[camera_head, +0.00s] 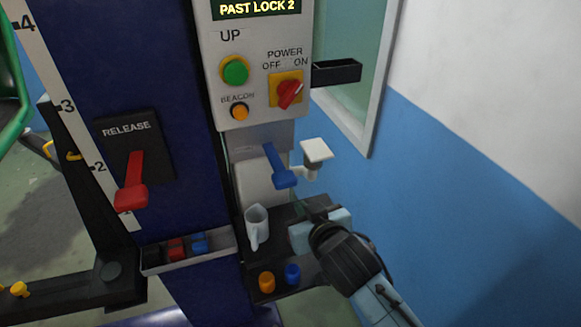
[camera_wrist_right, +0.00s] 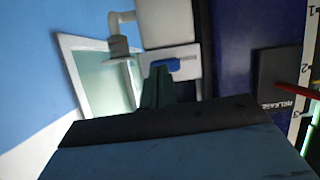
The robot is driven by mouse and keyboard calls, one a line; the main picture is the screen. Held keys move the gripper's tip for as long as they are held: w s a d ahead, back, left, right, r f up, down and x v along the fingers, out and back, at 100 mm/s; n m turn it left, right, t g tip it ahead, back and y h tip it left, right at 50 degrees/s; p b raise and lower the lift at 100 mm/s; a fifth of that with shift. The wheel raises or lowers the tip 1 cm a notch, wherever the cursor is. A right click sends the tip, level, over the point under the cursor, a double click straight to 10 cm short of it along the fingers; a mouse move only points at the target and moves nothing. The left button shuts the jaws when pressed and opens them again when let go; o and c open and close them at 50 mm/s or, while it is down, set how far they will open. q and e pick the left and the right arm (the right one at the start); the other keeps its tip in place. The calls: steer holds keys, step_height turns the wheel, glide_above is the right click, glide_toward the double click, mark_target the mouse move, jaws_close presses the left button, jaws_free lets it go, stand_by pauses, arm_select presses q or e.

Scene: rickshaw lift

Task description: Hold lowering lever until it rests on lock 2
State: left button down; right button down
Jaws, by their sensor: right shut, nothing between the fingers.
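A blue lever (camera_head: 279,168), which I take to be the lowering lever, points down and right below the control box (camera_head: 255,60). It shows in the right wrist view (camera_wrist_right: 166,65) just beyond my fingertips. The box display (camera_head: 256,8) reads "PAST LOCK 2". A red lever (camera_head: 131,185) hangs down on the "RELEASE" plate (camera_head: 125,130) on the blue column. My right gripper (camera_head: 308,208) is shut and empty, below and right of the blue lever and apart from it in the head view. My left gripper is not in view.
A shelf (camera_head: 300,222) under the blue lever holds a white mug (camera_head: 256,227); orange (camera_head: 267,281) and blue (camera_head: 292,273) pieces sit lower down. A small tray (camera_head: 190,249) is on the column. A white fixture (camera_head: 316,152) stands right of the lever.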

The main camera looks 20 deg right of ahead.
step_height(320, 180, up, 9)
steer(key=s+t, duration=0.1)
steer(key=shift+s+m+t, duration=0.2)
steer(key=shift+m+t, duration=0.1)
steer(key=shift+m, duration=0.1)
steer(key=shift+w, duration=0.1)
steer(key=p, duration=0.1)
glide_above(291, 176)
steer(key=s, duration=0.2)
step_height(291, 176, down, 2)
steer(key=f, duration=0.3)
steer(key=shift+a+f, duration=0.35)
steer(key=shift+f, duration=0.45)
